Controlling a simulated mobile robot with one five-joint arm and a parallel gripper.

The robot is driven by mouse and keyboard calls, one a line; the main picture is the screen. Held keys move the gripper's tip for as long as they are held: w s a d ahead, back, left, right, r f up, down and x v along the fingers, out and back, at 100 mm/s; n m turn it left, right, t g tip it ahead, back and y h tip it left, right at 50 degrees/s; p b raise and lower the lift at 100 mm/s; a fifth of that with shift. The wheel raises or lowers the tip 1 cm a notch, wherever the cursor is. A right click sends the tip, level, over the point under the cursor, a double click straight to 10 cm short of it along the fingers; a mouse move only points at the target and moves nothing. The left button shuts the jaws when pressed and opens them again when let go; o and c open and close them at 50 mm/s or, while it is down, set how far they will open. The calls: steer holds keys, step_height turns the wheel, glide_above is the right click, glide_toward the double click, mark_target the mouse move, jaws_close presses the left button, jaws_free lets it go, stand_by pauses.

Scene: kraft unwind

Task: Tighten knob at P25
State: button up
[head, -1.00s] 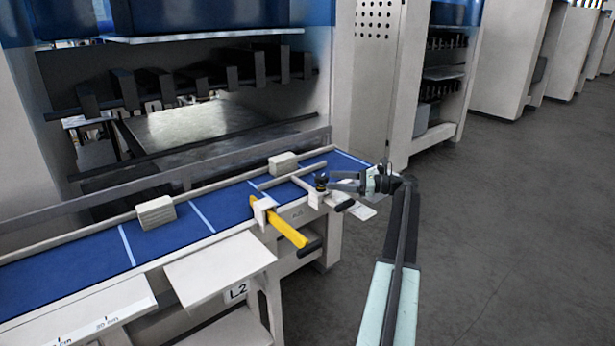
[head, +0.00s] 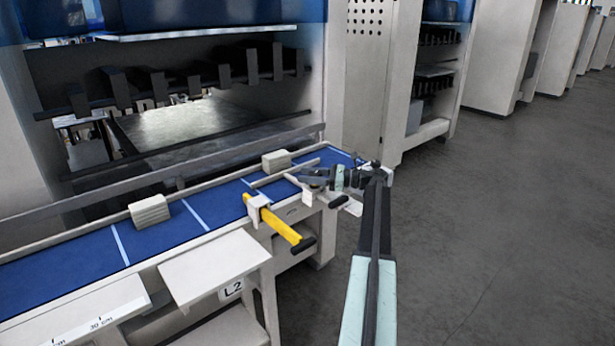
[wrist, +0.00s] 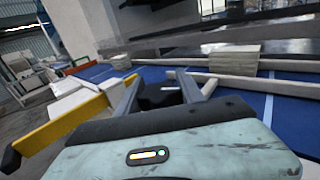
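My gripper (head: 297,178) is over the right end of the blue belt, beside a white bracket on the rail. In the wrist view its two dark fingers (wrist: 158,92) are apart. A small dark shape lies between them, probably the knob, but I cannot tell whether they touch it. In the head view my gripper covers the place where the black knob stood. No P25 marking is readable.
A yellow-handled clamp (head: 279,224) juts from the front rail, left of my gripper; it also shows in the wrist view (wrist: 70,117). Grey blocks stand on the belt (head: 150,210) and at its back rail (head: 277,162). Open floor (head: 490,220) lies to the right.

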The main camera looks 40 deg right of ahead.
mark_target(315, 172)
steer(key=c, duration=0.5)
steer(key=shift+m+t+h, duration=0.3)
steer(key=shift+h, duration=0.1)
steer(key=shift+m+t+h, duration=0.7)
steer(key=shift+m+h, duration=0.2)
steer(key=shift+h, duration=0.3)
steer(key=m+h, duration=0.1)
steer(key=h, duration=0.1)
steer(key=m+t+h, duration=0.1)
steer(key=m+h, duration=0.1)
steer(key=d+m+h, duration=0.1)
steer(key=h, duration=0.2)
steer(key=shift+w+m+t, duration=0.15)
steer(key=shift+m+t, duration=0.15)
steer(key=m+h, duration=0.1)
steer(key=h, duration=0.1)
steer(key=m+h, duration=0.2)
steer(key=d+m+g+h, duration=0.1)
steer(key=h, duration=0.1)
steer(key=shift+m+h, duration=0.3)
steer(key=shift+h, duration=0.1)
steer(key=m+g+h, duration=0.2)
steer(key=h, duration=0.1)
steer(key=d+m+g+h, duration=0.1)
steer(key=m+g+h, duration=0.1)
steer(key=h, duration=0.1)
steer(key=shift+s+d+m, duration=0.1)
steer(key=shift+s+m, duration=0.1)
steer(key=shift+m, duration=0.1)
steer(key=shift+h, duration=0.4)
